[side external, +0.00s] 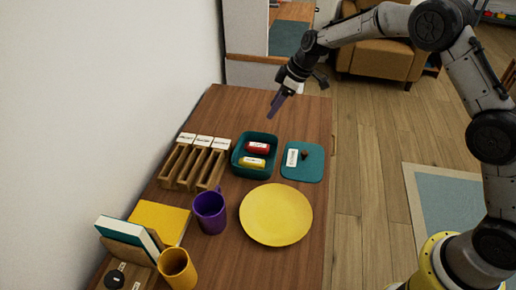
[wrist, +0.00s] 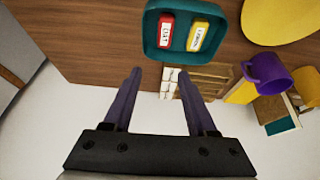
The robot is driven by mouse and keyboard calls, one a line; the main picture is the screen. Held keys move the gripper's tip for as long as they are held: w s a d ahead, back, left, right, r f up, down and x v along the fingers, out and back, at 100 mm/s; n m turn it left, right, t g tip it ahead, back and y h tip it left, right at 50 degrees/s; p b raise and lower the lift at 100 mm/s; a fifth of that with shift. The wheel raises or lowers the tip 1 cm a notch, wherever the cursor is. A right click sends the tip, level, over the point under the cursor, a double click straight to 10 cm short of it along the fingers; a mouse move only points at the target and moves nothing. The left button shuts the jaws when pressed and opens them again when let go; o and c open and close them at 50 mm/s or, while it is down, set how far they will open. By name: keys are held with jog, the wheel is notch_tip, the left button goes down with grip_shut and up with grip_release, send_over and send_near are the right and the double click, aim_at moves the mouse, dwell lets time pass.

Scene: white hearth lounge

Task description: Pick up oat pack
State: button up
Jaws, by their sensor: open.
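The oat pack is a small red pack (side external: 259,146) with a white label, lying in an open teal box (side external: 238,161) on the wooden table. In the wrist view its label reads like "OAT" (wrist: 166,30). A yellow pack (side external: 252,162) with a white label lies beside it in the same box (wrist: 152,42); it also shows in the wrist view (wrist: 198,36). My gripper (side external: 274,104) is open and empty, above the table and beyond the box. Its two purple fingers (wrist: 159,74) are apart, with nothing between them.
A teal lid (side external: 312,173) with a label and a dark knob lies right of the box. A wooden slotted rack (side external: 184,180) stands left. A purple mug (side external: 210,212), yellow plate (side external: 276,215), yellow cup (side external: 177,269) and books (side external: 158,222) are nearer. The table's far end is clear.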

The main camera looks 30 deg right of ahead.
send_over(257, 145)
jog(key=s+d, duration=0.2)
jog(key=shift+g, duration=0.3)
notch_tip(257, 145, down, 10)
jog(key=shift+r, duration=0.15)
jog(key=shift+x, duration=3.25)
jog(key=shift+c, duration=0.3)
jog(key=shift+d, duration=0.1)
grip_shut()
